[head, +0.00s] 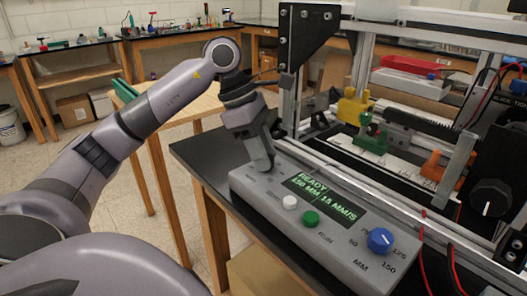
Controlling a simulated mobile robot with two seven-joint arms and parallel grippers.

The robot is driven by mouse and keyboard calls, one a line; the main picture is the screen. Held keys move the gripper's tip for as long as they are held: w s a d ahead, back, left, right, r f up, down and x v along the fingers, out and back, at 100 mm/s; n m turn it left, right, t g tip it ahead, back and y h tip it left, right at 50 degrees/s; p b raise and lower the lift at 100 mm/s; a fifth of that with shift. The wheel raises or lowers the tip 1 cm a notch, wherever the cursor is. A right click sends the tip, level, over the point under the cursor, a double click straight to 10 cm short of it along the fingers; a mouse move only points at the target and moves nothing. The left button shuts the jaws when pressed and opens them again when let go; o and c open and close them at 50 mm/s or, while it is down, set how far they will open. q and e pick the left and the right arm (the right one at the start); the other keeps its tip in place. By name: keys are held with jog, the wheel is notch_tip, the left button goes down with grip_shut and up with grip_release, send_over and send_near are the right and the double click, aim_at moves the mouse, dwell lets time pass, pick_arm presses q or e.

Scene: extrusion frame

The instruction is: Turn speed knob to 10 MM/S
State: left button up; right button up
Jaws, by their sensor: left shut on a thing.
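The grey control box (330,242) sits on the black bench top. Its dark display (325,200) shows green text reading READY, a length that looks like 150 MM, and 15 MM/S. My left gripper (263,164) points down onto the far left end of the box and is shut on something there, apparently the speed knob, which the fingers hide. The labels around that spot are too small or covered to read. A blue knob (380,240) marked MM stands at the near right end. A white button (290,202) and a green button (311,218) lie between. My right gripper is out of view.
A metal extrusion frame (341,176) rises just behind the box, with yellow (353,107), green (370,140) and orange (434,165) parts. A black bracket (303,35) stands close to my left wrist. Red wires (424,255) hang at the right.

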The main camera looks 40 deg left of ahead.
pick_arm(q)
jog(key=n+t, duration=0.1)
jog(key=n, duration=0.2)
jog(key=shift+s+d+n+y, duration=0.1)
jog(key=shift+n+y, duration=0.2)
jog(key=n+t+y, duration=0.1)
jog(key=n, duration=0.2)
jog(key=shift+r, duration=0.1)
jog(key=shift+d+n+y+p, duration=0.1)
jog(key=shift+n+y+p, duration=0.2)
jog(key=shift+n, duration=0.5)
jog(key=o, duration=1.1)
jog(key=shift+c, duration=0.2)
jog(key=d+v, duration=0.1)
jog(key=v, duration=0.6)
jog(key=shift+s+a+p, duration=0.15)
jog(key=shift+a+p, duration=0.3)
